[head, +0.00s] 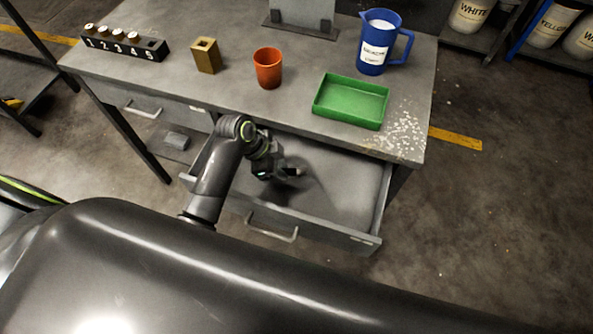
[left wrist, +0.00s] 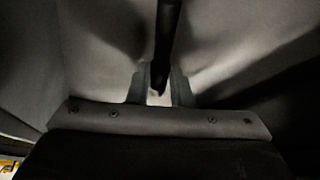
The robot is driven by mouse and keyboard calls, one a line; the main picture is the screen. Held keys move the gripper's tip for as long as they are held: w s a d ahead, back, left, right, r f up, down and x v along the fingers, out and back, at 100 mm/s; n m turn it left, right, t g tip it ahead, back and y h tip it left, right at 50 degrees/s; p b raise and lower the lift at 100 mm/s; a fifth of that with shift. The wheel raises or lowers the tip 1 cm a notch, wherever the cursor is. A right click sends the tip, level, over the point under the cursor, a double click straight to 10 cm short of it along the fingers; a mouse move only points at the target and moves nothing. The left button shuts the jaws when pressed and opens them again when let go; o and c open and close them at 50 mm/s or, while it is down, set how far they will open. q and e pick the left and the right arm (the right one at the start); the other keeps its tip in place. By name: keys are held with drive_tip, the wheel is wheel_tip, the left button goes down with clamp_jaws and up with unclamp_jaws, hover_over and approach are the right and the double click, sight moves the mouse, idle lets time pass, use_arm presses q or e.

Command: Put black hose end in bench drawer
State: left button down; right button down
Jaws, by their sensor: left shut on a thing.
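The bench drawer (head: 345,192) is pulled open below the bench top. My left gripper (head: 288,172) is inside the drawer's outline, low over its floor. In the left wrist view, the two fingers (left wrist: 160,92) are shut on the black hose end (left wrist: 167,45), a dark tube running up from between them. A small pale spot shows at its near tip. In the head view the hose end is too small and dark to tell from the gripper. Whether it touches the drawer floor cannot be told. My right gripper is not in view.
On the bench top (head: 220,95) stand a numbered rack (head: 125,47), a brass block (head: 206,56), an orange cup (head: 267,68), a green tray (head: 350,101) and a blue jug (head: 378,45). The drawer's right part is clear. Another drawer (head: 140,103) at left is closed.

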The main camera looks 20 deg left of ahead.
sight(293, 170)
use_arm(q)
drive_tip(key=shift+f, duration=0.75)
drive_tip(key=d, duration=0.1)
drive_tip(key=w+d, duration=0.1)
drive_tip(key=d+p, duration=0.1)
drive_tip(key=shift+w+d+f, duration=0.2)
drive_tip(key=shift+d+f, duration=0.2)
drive_tip(key=shift+f, duration=0.2)
drive_tip(key=shift+a, duration=0.1)
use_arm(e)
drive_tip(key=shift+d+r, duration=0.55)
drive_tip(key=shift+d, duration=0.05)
use_arm(q)
drive_tip(key=shift+f, duration=0.15)
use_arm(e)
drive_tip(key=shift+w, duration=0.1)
use_arm(q)
drive_tip(key=c, duration=1.3)
unclamp_jaws()
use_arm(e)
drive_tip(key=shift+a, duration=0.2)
